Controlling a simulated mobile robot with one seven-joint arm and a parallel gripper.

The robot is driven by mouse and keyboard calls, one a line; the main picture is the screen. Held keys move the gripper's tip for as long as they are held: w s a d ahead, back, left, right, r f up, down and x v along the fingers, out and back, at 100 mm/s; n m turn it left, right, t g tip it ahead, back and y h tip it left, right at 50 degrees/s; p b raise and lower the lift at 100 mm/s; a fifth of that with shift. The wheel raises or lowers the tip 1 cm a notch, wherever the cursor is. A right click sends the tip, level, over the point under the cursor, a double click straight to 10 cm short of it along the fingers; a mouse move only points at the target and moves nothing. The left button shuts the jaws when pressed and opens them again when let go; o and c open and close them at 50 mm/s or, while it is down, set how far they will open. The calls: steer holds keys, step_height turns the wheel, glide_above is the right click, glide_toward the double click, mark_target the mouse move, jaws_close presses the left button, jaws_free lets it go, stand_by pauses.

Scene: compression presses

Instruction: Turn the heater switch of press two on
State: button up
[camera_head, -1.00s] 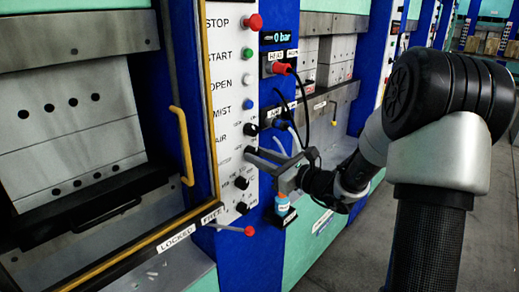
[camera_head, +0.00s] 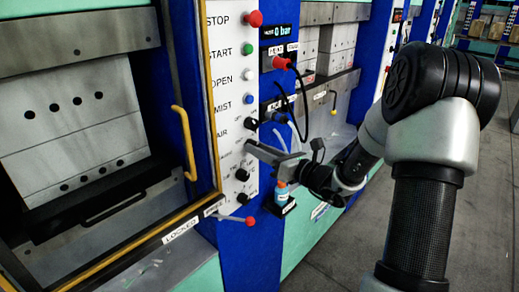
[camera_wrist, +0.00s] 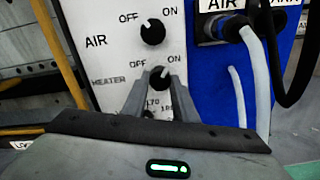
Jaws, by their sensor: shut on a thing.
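The heater switch is a small black knob (camera_wrist: 158,78) on the white panel (camera_wrist: 105,52), between an OFF mark at its upper left and an ON mark at its upper right. A light mark on the knob points to the upper right, towards ON. My gripper (camera_wrist: 157,82) has a finger on each side of the knob and is shut on it. In the head view my gripper (camera_head: 253,148) reaches the panel from the right, below the air knob (camera_head: 251,124), and its fingers hide most of the heater knob.
The air knob (camera_wrist: 153,32) sits just above. Temperature dials (camera_head: 243,175) and a red-tipped lever (camera_head: 248,221) are below. Hoses (camera_wrist: 257,80) hang close on the right. A yellow door handle (camera_head: 184,140) stands out on the left. A small bottle (camera_head: 282,194) is under my gripper.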

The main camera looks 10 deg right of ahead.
steer(key=o, duration=1)
steer(key=shift+o, duration=0.2)
steer(key=v, duration=1.7)
steer(key=shift+s+d+b, duration=0.15)
steer(key=shift+b, duration=0.2)
